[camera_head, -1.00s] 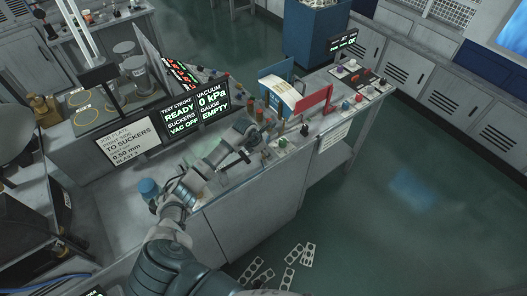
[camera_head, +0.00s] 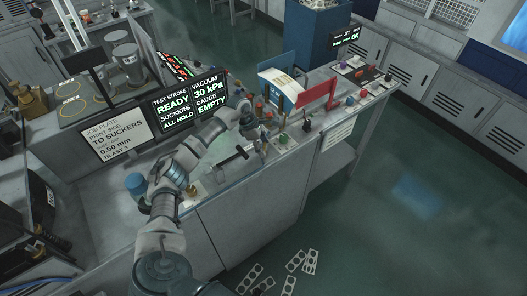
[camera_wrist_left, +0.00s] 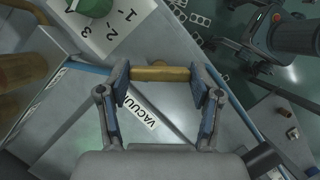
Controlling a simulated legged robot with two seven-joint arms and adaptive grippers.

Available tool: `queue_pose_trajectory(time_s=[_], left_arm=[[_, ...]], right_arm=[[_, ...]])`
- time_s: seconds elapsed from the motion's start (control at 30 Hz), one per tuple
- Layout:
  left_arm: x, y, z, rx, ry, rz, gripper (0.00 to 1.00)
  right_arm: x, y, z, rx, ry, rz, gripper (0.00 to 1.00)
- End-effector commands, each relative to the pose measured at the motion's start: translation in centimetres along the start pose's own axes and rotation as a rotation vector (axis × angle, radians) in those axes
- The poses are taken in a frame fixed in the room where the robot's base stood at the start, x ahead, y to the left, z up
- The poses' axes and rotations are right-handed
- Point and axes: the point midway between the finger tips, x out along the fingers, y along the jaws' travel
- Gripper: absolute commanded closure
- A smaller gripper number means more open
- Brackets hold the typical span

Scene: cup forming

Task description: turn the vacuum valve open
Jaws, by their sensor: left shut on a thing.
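The vacuum valve shows in the left wrist view as a brass bar handle (camera_wrist_left: 160,74) beside a white label reading VACUUM (camera_wrist_left: 140,111). My left gripper (camera_wrist_left: 161,82) has its two blue-padded fingers at the two ends of this bar and is shut on it. In the head view my left gripper (camera_head: 254,118) is over the bench, below and right of the display (camera_head: 190,104); the valve is too small to make out there. The display reads vacuum 30 kPa, suckers all hold, gauge empty. My right gripper is not in view.
A black T-shaped handle (camera_head: 239,152) stands on the bench (camera_head: 235,187) near my forearm. A red panel (camera_head: 318,95) and a blue-and-white unit (camera_head: 284,88) stand to the right. A dial marked 1, 2, 3 (camera_wrist_left: 108,28) is near the gripper. Cut plates lie on the floor.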

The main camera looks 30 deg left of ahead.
Motion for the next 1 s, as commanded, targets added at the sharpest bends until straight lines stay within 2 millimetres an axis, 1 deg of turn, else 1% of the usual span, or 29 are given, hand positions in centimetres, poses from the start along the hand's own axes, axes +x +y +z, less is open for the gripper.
queue_pose_trajectory(time_s=[0.03, 0.3, 0.33, 0.4, 0.6, 0.7, 0.8, 1.0], left_arm=[[0.2, 0.3, -0.2, 0.035, 0.0, -0.008, 0.7], [0.1, 0.4, -0.1, 0.274, -0.001, -0.106, 0.7], [0.1, 0.5, -0.1, 0.299, -0.001, -0.116, 0.7], [0.1, 0.5, -0.1, 0.359, 0.0, -0.141, 0.7], [0.0, 0.5, 0.0, 0.517, 0.0, -0.206, 0.7], [0.0, 0.5, 0.1, 0.584, 0.0, -0.233, 0.7], [-0.1, 0.6, 0.1, 0.64, 0.0, -0.255, 0.7], [-0.1, 0.6, 0.2, 0.719, 0.001, -0.288, 0.7]], right_arm=[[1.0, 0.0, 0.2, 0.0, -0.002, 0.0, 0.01], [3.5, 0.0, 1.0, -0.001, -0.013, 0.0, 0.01], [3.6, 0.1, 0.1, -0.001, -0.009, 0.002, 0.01], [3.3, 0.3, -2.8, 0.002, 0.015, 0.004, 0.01], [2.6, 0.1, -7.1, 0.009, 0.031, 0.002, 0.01], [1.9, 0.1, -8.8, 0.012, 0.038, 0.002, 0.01], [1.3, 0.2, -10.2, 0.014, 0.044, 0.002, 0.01], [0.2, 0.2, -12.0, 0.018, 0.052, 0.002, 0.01]])
